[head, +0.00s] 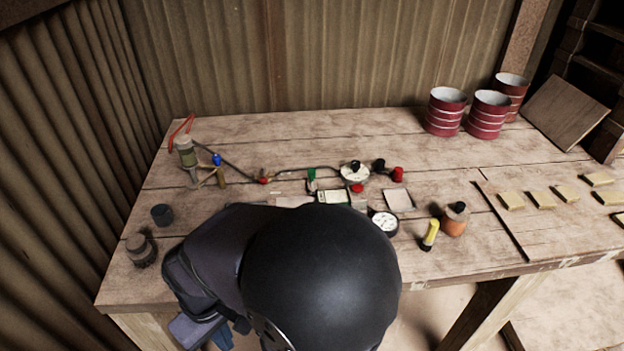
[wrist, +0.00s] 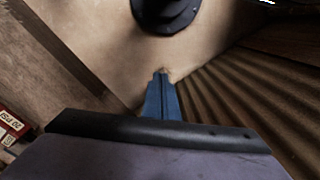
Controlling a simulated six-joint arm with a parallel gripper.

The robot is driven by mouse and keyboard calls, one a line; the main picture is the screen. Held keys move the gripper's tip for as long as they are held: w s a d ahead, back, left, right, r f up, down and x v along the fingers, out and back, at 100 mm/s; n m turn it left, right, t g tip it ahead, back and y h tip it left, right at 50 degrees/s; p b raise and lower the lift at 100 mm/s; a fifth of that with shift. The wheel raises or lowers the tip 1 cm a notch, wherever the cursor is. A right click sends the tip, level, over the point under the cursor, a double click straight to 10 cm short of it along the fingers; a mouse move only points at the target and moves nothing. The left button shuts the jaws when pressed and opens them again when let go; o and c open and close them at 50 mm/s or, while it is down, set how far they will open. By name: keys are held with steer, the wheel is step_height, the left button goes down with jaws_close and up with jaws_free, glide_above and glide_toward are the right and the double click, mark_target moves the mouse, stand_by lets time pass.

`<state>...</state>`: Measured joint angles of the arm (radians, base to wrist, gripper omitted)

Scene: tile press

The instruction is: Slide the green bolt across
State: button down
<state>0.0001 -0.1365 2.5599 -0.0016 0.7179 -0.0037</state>
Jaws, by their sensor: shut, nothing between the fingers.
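The green bolt (head: 311,174) shows small in the head view, a little left of the round white-topped part (head: 354,173) near the middle of the bench. Its exact position in its guide is too small to tell. My gripper (wrist: 160,74) shows in the wrist view as blue fingers closed together with nothing between them. It is well away from the green bolt, which does not show in the wrist view. In the head view my dark arm covers the front middle of the bench.
The bench (head: 420,150) also holds a gauge (head: 384,222), a yellow-topped item (head: 430,233), an orange bottle (head: 455,221), a grey cup (head: 162,214) and several pale tiles (head: 540,199). Red-striped cans (head: 446,112) stand at the back right. Corrugated walls (head: 60,150) border the left and back.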

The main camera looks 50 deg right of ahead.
mark_target(309, 172)
stand_by(0.4)
